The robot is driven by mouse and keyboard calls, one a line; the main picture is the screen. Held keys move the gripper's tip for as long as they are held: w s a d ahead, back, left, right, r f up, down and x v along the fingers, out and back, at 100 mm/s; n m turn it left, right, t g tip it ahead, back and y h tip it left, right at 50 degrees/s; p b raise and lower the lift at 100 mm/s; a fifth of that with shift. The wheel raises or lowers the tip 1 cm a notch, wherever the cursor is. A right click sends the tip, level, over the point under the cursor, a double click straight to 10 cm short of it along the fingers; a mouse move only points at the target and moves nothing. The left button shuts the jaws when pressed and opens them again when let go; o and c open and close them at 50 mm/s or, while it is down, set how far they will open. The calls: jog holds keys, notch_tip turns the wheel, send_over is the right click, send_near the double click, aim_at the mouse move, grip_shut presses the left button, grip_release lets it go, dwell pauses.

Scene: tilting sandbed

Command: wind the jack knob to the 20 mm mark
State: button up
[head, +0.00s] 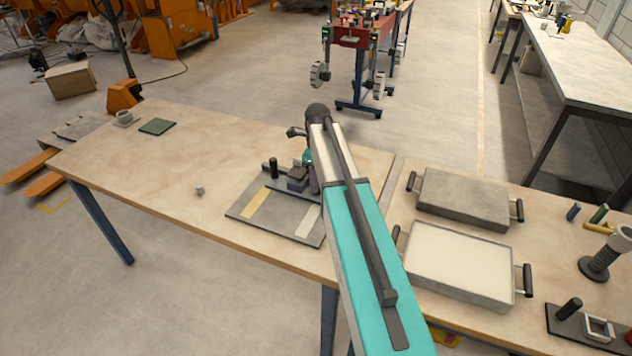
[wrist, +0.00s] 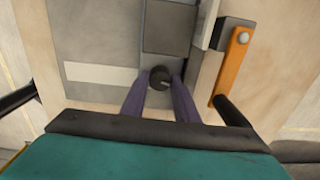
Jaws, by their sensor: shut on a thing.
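The jack knob (wrist: 160,78) is a small dark round knob with a light line on its face, low in the middle of the wrist view. My gripper (wrist: 159,84) has its two purple fingers shut on the knob, one on each side. In the head view my arm hides the knob, and only part of a purple finger (head: 314,184) shows beside the grey base plate (head: 240,212). The pale strip also shows in the wrist view (wrist: 100,73). I cannot read a 20 mm mark.
A black post (head: 273,168) stands on the plate. In the wrist view an orange bar (wrist: 232,62) lies right of the knob, with a dark rod (wrist: 232,110) near it. Two handled trays, one grey (head: 463,198) and one pale-filled (head: 460,262), lie right of my arm. The left tabletop is mostly clear.

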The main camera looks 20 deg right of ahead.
jog(key=shift+m, duration=0.6)
jog(key=o, duration=1.1)
jog(key=shift+c, duration=0.2)
jog(key=shift+r, duration=0.15)
notch_tip(320, 180, up, 14)
jog(key=b, duration=0.3)
jog(key=shift+f, duration=0.25)
